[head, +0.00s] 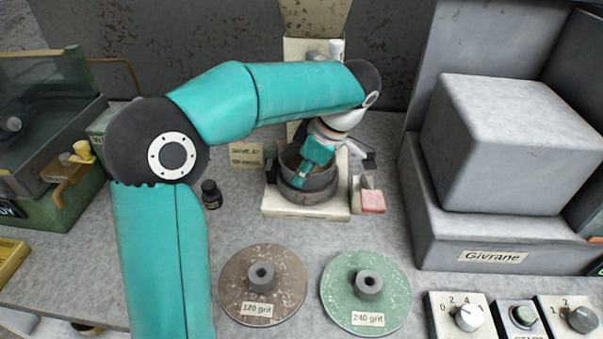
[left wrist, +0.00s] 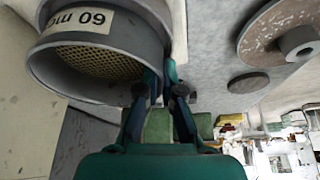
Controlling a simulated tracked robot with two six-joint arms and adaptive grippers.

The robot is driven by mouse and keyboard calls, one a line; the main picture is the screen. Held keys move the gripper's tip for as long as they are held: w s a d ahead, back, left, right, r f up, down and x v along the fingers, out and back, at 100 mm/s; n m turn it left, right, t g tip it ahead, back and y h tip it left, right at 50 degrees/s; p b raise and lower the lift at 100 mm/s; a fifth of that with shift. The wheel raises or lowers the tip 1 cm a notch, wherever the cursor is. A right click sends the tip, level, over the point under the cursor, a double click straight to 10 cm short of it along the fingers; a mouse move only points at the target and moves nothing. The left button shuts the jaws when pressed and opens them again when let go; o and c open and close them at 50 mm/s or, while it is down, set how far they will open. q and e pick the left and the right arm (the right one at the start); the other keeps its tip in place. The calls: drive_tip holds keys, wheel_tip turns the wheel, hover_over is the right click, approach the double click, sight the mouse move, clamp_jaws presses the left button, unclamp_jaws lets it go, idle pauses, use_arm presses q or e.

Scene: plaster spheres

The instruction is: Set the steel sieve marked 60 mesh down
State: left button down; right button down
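The steel sieve marked 60 mesh (left wrist: 85,50) is a grey ring with a brass-coloured mesh inside. Its label reads upside down in the left wrist view. In the head view the sieve (head: 322,178) is at the pale machine's base (head: 275,207), over a darker round part (head: 308,193). I cannot tell whether it rests there or hangs just above. My left gripper (left wrist: 160,95) has its fingers on either side of the sieve wall, gripping it. In the head view the left gripper (head: 303,176) partly hides the sieve. My right gripper is not in view.
Brown 120 grit (head: 290,278) and green 240 grit (head: 395,290) discs lie in front. A red-and-white block (head: 372,201) stands close right of the base, a small dark bottle (head: 211,194) to the left. The large grey Givrane unit (head: 490,225) fills the right.

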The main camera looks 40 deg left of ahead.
use_arm(q)
drive_tip(key=shift+f+b, duration=0.4)
drive_tip(key=shift+f, duration=0.15)
drive_tip(key=c, duration=1.2)
unclamp_jaws()
drive_tip(key=shift+c, duration=0.2)
drive_tip(key=shift+r+p, duration=1.65)
drive_tip(key=shift+r, duration=0.4)
